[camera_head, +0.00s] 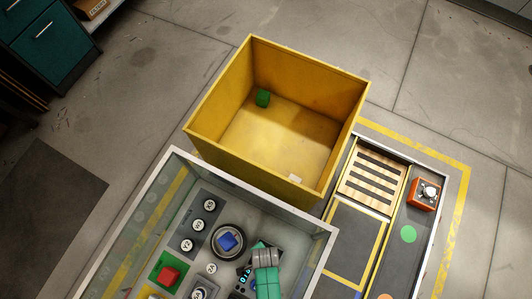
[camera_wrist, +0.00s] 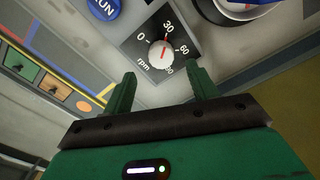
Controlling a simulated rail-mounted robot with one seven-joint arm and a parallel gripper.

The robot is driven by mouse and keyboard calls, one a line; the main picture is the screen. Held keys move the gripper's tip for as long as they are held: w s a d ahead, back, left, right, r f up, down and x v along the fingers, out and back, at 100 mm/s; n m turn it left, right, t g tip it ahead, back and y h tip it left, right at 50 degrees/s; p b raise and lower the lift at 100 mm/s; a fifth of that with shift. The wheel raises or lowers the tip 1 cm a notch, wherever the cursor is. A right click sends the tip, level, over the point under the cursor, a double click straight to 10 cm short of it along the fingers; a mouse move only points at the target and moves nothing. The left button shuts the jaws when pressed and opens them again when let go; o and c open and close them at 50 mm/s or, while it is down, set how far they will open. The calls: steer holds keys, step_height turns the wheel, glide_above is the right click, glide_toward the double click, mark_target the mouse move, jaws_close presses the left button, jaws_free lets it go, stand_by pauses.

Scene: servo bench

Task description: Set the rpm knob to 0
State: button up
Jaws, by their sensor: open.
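In the wrist view the rpm knob (camera_wrist: 160,53) is a small white dial on a grey plate (camera_wrist: 140,45). Its scale reads 0, 30, 60 and a partly hidden last number. The knob's red pointer line points up, close to the 30 mark. My gripper (camera_wrist: 163,84) is open and empty. Its two green fingers stand apart below the knob in the picture, one to each side, and I see no contact with it. In the head view my arm's end covers part of the bench, and I cannot make out the rpm knob there.
A blue RUN button (camera_wrist: 103,8) lies left of the plate. In the head view, a blue knob (camera_head: 228,241), a red button (camera_head: 168,275) and white dials sit on the panel. A yellow bin (camera_head: 205,140) holding a green cube (camera_head: 263,98) stands behind.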

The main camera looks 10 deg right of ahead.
step_height(320, 180, down, 6)
steer(key=shift+w+r+b, duration=0.1)
steer(key=shift+r+b, duration=0.1)
steer(key=shift+b, duration=1)
steer(key=c, duration=1)
steer(key=shift+r, duration=0.1)
